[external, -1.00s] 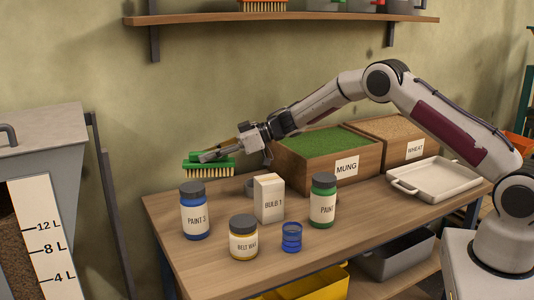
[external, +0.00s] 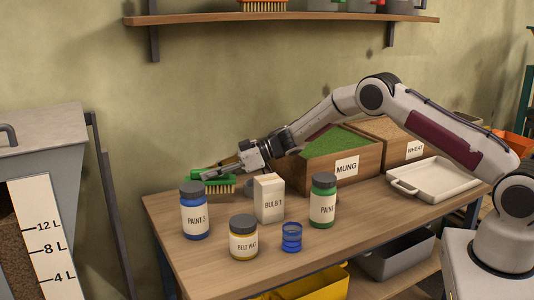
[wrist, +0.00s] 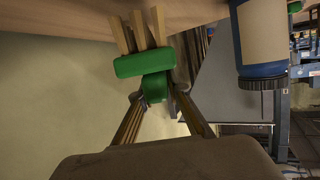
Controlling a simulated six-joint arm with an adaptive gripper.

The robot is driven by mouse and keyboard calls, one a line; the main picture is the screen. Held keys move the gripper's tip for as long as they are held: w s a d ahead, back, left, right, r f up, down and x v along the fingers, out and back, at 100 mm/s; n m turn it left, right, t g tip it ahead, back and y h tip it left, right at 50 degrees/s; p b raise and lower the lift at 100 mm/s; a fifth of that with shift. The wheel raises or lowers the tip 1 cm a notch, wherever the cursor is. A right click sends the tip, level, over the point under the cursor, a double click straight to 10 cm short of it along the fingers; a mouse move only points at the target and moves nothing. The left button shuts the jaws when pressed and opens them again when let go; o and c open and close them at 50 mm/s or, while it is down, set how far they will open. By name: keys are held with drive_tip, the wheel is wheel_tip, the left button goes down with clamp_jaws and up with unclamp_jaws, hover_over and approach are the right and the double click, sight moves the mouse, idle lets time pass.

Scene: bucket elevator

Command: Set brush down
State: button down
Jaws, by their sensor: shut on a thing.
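The green brush (external: 214,186) with pale bristles is at the back left of the wooden table (external: 215,258), bristles down, behind the blue paint jar (external: 195,212). My gripper (external: 205,176) is shut on it. In the wrist view my gripper's fingers (wrist: 158,98) close on the green handle (wrist: 145,62), and the bristles (wrist: 140,30) point toward the tabletop. The bristle tips are partly hidden by the jar in the external view. I cannot tell whether they touch the table.
The blue jar (wrist: 260,40) stands close beside the brush. A box marked BULB 1 (external: 269,200), a yellow jar (external: 243,240), a blue cup (external: 291,238) and a green jar (external: 322,202) stand nearby. The MUNG crate (external: 318,176) is to the right.

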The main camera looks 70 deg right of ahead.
sight(211, 183)
drive_tip(key=shift+f, duration=0.25)
drive_tip(key=shift+f, duration=1.85)
drive_tip(key=shift+f, duration=0.15)
drive_tip(key=c, duration=1.9)
unclamp_jaws()
drive_tip(key=shift+s+d+r, duration=0.1)
drive_tip(key=shift+r, duration=0.15)
drive_tip(key=shift+v, duration=5.9)
